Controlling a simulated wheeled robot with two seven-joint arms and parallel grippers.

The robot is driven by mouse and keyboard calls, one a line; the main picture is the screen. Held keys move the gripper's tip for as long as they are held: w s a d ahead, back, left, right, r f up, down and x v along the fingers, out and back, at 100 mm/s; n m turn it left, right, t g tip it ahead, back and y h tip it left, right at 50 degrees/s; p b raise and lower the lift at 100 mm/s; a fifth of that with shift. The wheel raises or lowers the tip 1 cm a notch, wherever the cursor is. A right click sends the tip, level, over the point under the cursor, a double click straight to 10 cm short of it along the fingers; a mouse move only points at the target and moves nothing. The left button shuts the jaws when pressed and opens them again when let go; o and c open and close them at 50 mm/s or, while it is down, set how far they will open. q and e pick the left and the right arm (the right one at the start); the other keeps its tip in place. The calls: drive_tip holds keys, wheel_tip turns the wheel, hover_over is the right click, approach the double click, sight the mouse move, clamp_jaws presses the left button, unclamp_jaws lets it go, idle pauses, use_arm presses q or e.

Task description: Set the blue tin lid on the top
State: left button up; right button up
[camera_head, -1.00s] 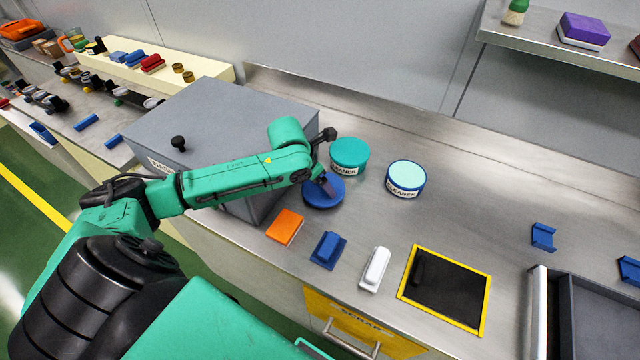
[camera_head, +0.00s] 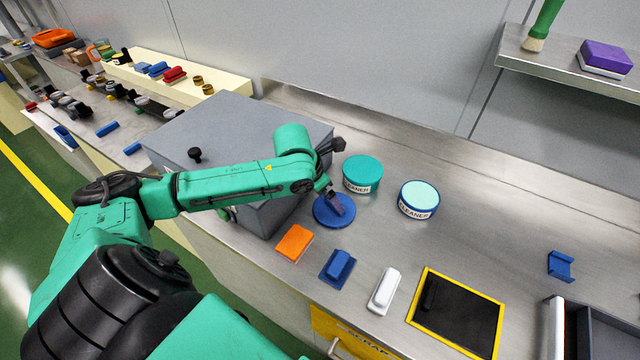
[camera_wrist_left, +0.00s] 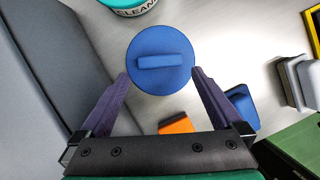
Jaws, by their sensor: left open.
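The blue tin lid (camera_head: 325,212) lies flat on the steel bench beside the grey box. In the left wrist view the lid (camera_wrist_left: 160,78) is a round disc with a raised bar handle across its middle. My left gripper (camera_head: 338,203) is over the lid. In the left wrist view its two fingers (camera_wrist_left: 160,78) are spread apart, one on each side of the lid's near part, with nothing held. An open-looking tin with a blue rim and pale top (camera_head: 419,199), labelled CLEANER, stands to the right. A teal-topped cleaner tin (camera_head: 362,173) stands just behind the lid. My right gripper is not in view.
The grey box (camera_head: 235,125) stands close to the left. An orange block (camera_head: 295,242), a blue block (camera_head: 338,267) and a white block (camera_head: 384,290) lie along the front. A yellow-framed black panel (camera_head: 456,312) is at the front right. The bench behind the tins is clear.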

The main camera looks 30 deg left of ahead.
use_arm(q)
drive_tip(key=d+v, duration=0.1)
drive_tip(key=v, duration=0.6)
drive_tip(key=shift+a+r, duration=0.25)
drive_tip(key=shift+a, duration=0.25)
